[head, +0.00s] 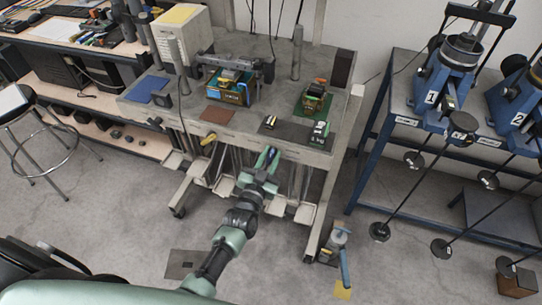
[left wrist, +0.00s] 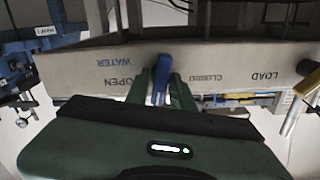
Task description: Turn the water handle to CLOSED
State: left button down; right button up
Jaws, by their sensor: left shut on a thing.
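The blue water handle (left wrist: 163,72) is on the bench's front rail in the left wrist view, between the fingers of my left gripper (left wrist: 163,92). The gripper is shut on it. The labels appear upside down there: WATER and OPEN (left wrist: 116,82) are left of the handle, CLOSED (left wrist: 207,77) is right of it. The handle stands between OPEN and CLOSED; its exact angle is partly hidden by the fingers. In the head view my left gripper (head: 268,162) is at the bench's front edge, and the handle is mostly hidden. My right gripper is not in view.
A yellow handle (head: 208,139) sits farther left along the same front edge, near the LOAD label (left wrist: 263,75) in the left wrist view. The grey bench (head: 262,50) holds several devices and mats. A blue-framed table (head: 400,110) stands to the right. Floor is open in front.

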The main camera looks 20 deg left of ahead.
pick_arm(q)
jog(key=n, duration=0.5)
jog(key=shift+a+n+b, duration=0.15)
jog(key=shift+n+b, duration=0.15)
jog(key=n, duration=0.3)
jog(key=shift+a+b, duration=0.1)
jog(key=shift+b, duration=0.25)
jog(key=shift+n, duration=1.3)
jog(key=c, duration=1.4)
grip_release()
jog(key=shift+a, duration=0.1)
jog(key=shift+s+f+b, duration=0.1)
jog(key=shift+b, duration=0.2)
